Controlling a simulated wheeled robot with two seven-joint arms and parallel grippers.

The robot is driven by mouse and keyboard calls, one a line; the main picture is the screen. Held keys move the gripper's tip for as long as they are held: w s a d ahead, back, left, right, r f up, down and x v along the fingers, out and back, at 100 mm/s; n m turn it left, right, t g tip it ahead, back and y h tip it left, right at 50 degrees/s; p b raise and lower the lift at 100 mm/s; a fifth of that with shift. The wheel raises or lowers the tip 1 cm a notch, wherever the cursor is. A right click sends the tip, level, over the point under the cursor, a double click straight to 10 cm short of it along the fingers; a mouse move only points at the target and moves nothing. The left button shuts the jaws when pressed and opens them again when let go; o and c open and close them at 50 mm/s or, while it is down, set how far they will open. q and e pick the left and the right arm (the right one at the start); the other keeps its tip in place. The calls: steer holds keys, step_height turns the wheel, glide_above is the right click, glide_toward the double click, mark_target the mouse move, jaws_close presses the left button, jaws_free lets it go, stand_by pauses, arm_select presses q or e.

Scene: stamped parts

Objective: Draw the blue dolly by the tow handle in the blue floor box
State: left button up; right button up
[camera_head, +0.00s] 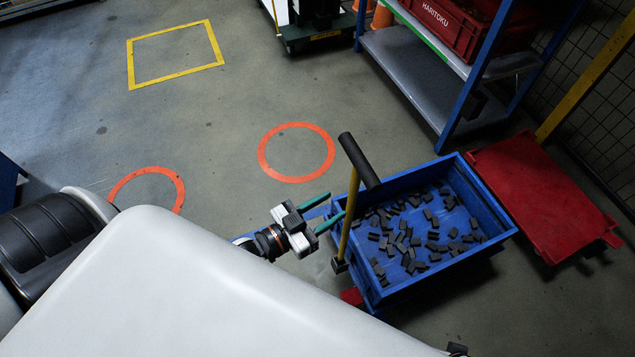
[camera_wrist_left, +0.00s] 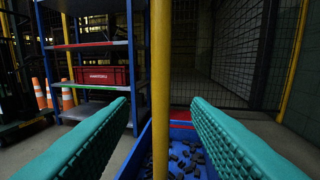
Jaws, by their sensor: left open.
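The dolly carries a blue bin (camera_head: 498,208) holding many small dark parts. Its yellow tow handle post (camera_head: 347,226) rises at the bin's left end, topped by a black grip (camera_head: 359,160). My left gripper (camera_head: 336,205) is open, its teal fingertips close to the post. In the left wrist view the post (camera_wrist_left: 160,85) stands upright between the two spread fingers, with a gap on each side; I see no contact. A blue strip shows on the floor behind the gripper, mostly hidden, so I cannot tell if it is a floor box.
A red dolly (camera_head: 545,190) stands right of the bin, near the mesh fence. A blue-post shelf (camera_head: 415,80) with a red crate (camera_head: 447,25) stands behind. Orange circles (camera_head: 297,124) and a yellow square (camera_head: 134,62) mark open floor at the left.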

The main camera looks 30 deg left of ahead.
arm_select(q)
steer(key=x, duration=0.9)
steer(key=shift+b, duration=0.45)
arm_select(e)
steer(key=r, duration=0.3)
steer(key=shift+w+d+r, duration=0.1)
steer(key=shift+w+r, duration=0.25)
arm_select(q)
steer(key=shift+c, duration=0.2)
jaws_close()
